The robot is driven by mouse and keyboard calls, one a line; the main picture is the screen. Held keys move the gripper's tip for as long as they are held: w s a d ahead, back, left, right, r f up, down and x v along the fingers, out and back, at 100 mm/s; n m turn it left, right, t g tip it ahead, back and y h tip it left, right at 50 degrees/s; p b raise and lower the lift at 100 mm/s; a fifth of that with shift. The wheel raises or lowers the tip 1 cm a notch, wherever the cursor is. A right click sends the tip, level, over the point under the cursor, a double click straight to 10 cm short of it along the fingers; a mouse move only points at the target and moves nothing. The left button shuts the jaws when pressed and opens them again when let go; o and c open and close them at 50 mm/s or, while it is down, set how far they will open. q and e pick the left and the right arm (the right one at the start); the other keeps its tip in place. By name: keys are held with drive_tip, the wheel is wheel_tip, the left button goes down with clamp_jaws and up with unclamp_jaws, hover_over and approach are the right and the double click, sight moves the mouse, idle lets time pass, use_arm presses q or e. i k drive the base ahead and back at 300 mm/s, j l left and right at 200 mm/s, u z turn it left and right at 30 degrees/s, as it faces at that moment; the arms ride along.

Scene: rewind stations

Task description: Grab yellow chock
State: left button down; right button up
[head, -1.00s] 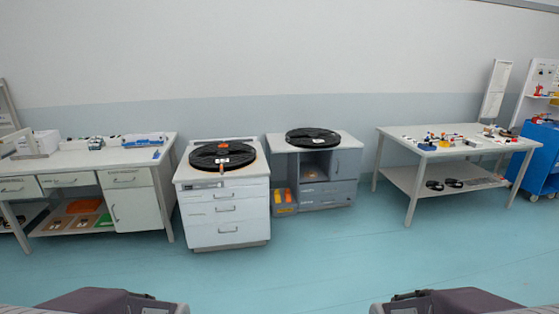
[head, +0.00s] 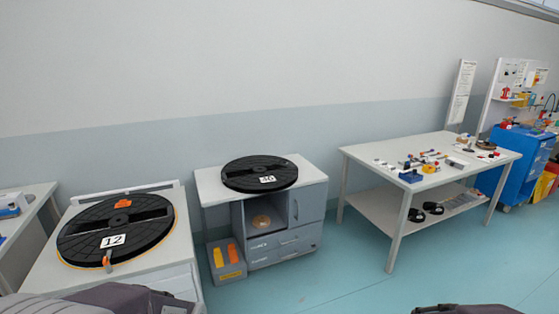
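A grey open box (head: 228,268) stands on the floor against the left side of the middle cabinet. Two upright blocks show in it: a yellow one (head: 218,257) at left, which looks like the yellow chock, and a more orange one (head: 232,252) at right. Their full shapes are too small to tell. Neither gripper shows in the head view; only dark parts of my own arms reach in at the bottom edge, well short of the box.
The middle cabinet (head: 310,202) carries a black reel (head: 240,178). A nearer cabinet (head: 40,278) at left carries another reel (head: 150,232) marked 12. A white table (head: 365,153) with small parts stands at right. The blue-green floor (head: 320,270) between is clear.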

sight(219, 261)
drive_tip(key=i+l+u, duration=0.2)
drive_tip(key=i, duration=0.3)
drive_tip(key=i+l+u, duration=0.15)
drive_tip(key=i, duration=0.35)
drive_tip(key=i+l+u, duration=0.2)
drive_tip(key=i, duration=0.25)
drive_tip(key=i+l+u, duration=0.1)
drive_tip(key=i+u, duration=0.15)
drive_tip(key=u, duration=0.25)
drive_tip(key=i+l+u, duration=0.25)
drive_tip(key=u, duration=0.25)
drive_tip(key=i+l+u, duration=0.2)
drive_tip(key=u, duration=0.25)
drive_tip(key=i+l+u, duration=0.15)
drive_tip(key=l+u, duration=0.85)
drive_tip(key=i+l+u, duration=0.1)
drive_tip(key=l, duration=0.25)
drive_tip(key=i+l+u, duration=0.15)
drive_tip(key=l, duration=0.25)
drive_tip(key=l+u, duration=0.1)
drive_tip(key=l, duration=0.25)
drive_tip(key=i+l, duration=0.05)
